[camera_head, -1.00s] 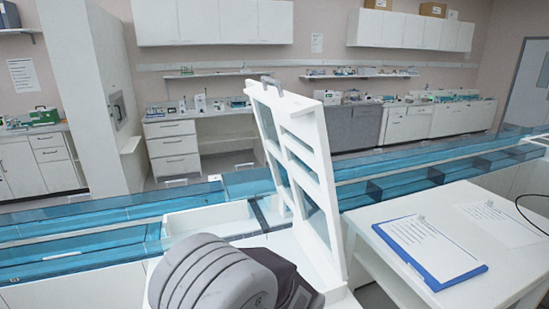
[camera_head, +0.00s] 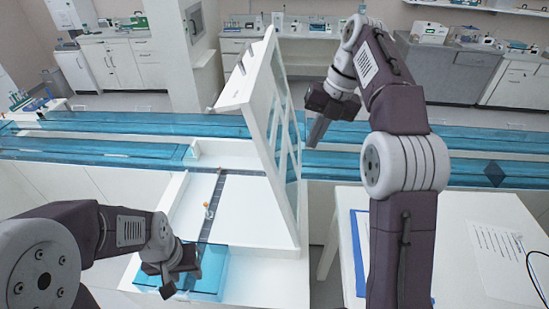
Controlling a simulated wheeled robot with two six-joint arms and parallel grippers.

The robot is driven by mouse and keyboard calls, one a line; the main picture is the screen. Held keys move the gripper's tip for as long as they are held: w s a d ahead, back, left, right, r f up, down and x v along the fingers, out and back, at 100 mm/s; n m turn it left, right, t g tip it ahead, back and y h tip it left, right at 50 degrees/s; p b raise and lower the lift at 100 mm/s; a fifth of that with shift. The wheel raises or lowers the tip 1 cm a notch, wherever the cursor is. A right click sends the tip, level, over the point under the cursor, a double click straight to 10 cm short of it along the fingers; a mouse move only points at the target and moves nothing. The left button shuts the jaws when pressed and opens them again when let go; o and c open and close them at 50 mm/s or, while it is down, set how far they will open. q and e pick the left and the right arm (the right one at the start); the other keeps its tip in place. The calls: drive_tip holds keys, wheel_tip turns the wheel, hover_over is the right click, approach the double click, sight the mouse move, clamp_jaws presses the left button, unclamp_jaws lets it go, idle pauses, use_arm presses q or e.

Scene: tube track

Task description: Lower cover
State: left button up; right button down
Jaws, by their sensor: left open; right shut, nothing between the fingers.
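The white cover (camera_head: 262,140) with window openings stands raised and steeply tilted above the white station.
Blue translucent track channels (camera_head: 90,148) run across behind the station. To the right, a white table (camera_head: 462,275) holds a blue clipboard (camera_head: 359,250) and a paper sheet (camera_head: 500,255). The station's pale floor right of the strip (camera_head: 245,205) is clear.

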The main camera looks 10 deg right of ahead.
drive_tip(key=p, duration=0.6)
hover_over(279, 179)
drive_tip(key=d, duration=0.2)
drive_tip(key=f, duration=1)
drive_tip(key=shift+s+a+f, duration=0.15)
drive_tip(key=shift+s+a, duration=0.05)
drive_tip(key=shift+s, duration=0.05)
drive_tip(key=shift+w+f, duration=0.1)
drive_tip(key=shift+f, duration=0.1)
drive_tip(key=shift+a, duration=0.2)
